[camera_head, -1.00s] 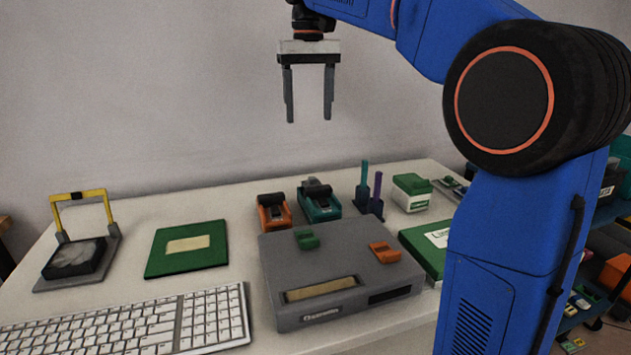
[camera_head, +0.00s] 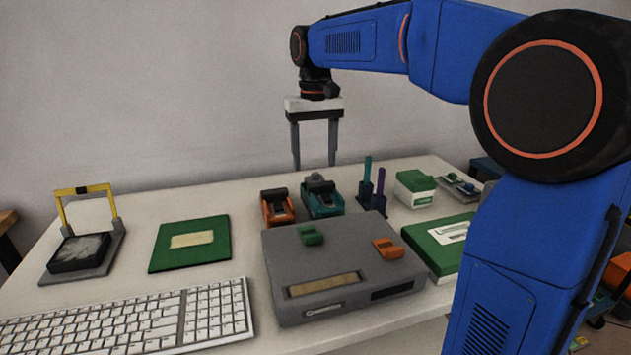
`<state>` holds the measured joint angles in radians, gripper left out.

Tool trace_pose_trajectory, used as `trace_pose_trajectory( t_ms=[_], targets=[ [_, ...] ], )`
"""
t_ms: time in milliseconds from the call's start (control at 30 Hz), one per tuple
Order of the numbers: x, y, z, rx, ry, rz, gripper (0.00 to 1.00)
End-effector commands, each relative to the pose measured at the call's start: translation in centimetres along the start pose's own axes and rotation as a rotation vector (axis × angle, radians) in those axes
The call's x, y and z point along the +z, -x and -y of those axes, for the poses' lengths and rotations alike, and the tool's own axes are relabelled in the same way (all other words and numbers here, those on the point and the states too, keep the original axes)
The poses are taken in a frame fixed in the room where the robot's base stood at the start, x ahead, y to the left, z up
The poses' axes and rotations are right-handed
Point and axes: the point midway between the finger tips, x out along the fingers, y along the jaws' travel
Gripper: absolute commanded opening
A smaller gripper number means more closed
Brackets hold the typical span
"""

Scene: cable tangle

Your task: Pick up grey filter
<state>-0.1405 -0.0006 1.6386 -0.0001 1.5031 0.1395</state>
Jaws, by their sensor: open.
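My gripper (camera_head: 315,163) is open and empty, its two fingers pointing down over the back of the table. A small dark grey piece (camera_head: 317,181) sits on top of the teal device (camera_head: 322,200), just below the fingertips in the picture; it may be the grey filter, but I cannot tell for sure. The fingers look apart from it. An orange device (camera_head: 277,207) with a dark top stands just to the left of the teal one.
A large grey box (camera_head: 340,262) with green and orange clips stands in front. A holder with teal and purple sticks (camera_head: 373,188) and a green-and-white box (camera_head: 414,188) are to the right. A green book (camera_head: 190,243), a yellow-handled stand (camera_head: 85,243) and a keyboard (camera_head: 130,318) lie left.

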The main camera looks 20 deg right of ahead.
Motion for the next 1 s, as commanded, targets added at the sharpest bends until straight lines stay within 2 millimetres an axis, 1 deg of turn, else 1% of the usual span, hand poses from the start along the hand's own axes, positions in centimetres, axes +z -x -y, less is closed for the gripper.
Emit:
trace_pose_trajectory(
  t_ms=[100,200,300,567,600,767,800,1000],
  targets=[
    [0.2,-1.7,-0.5,0.000,-0.001,0.002,0.61],
    [0.2,-3.0,-0.5,0.000,0.000,0.002,0.61],
    [0.2,-3.8,-0.5,0.000,0.000,0.002,0.61],
    [0.2,-4.0,-0.5,0.000,0.000,0.000,0.61],
    [0.2,-4.0,-0.5,0.000,0.000,0.000,0.59],
    [0.2,-4.0,-0.5,0.000,0.000,0.000,0.20],
    [0.2,-4.0,-0.5,0.000,0.000,0.000,0.17],
    [0.2,-4.0,-0.5,0.000,0.000,0.000,0.17]
  ],
)
